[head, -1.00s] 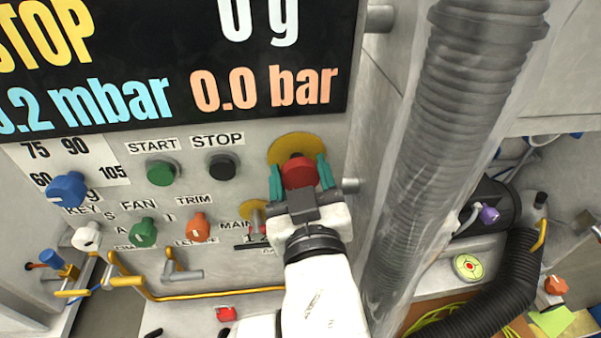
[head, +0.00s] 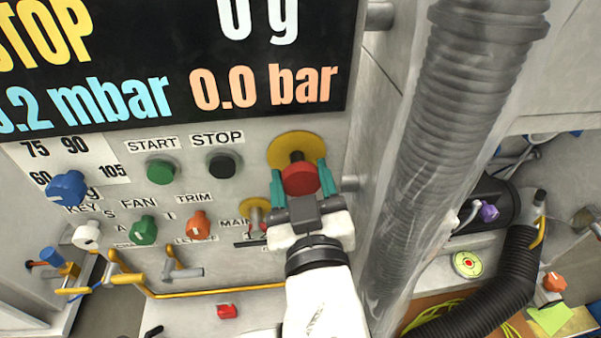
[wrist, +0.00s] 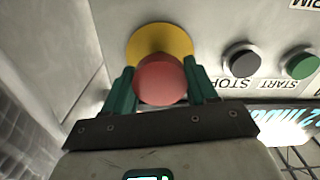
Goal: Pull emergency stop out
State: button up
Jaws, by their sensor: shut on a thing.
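The emergency stop is a red mushroom button (head: 299,179) in front of a round yellow plate (head: 292,143) on the grey panel, in the upper right part of the panel. In the head view a dark stem shows between the red head and the plate. My gripper (head: 301,180) is shut on the red head, with one green finger on each side of it. In the wrist view the red button (wrist: 161,79) sits between the fingers, with the yellow plate (wrist: 160,42) behind it. The lower part of the head is hidden by the gripper body.
A black stop button (head: 222,165) and a green start button (head: 161,171) are to the left. An orange trim knob (head: 199,225) and a yellow-ringed main switch (head: 256,208) are below left. A thick grey hose (head: 455,130) stands close on the right. A display (head: 180,60) is above.

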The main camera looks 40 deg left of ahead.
jog(key=o, duration=1.5)
jog(key=shift+d, duration=0.1)
jog(key=shift+s, duration=0.1)
jog(key=b+v, duration=0.2)
jog(key=v, duration=0.8)
jog(key=shift+s+d, duration=0.2)
jog(key=shift+d, duration=0.1)
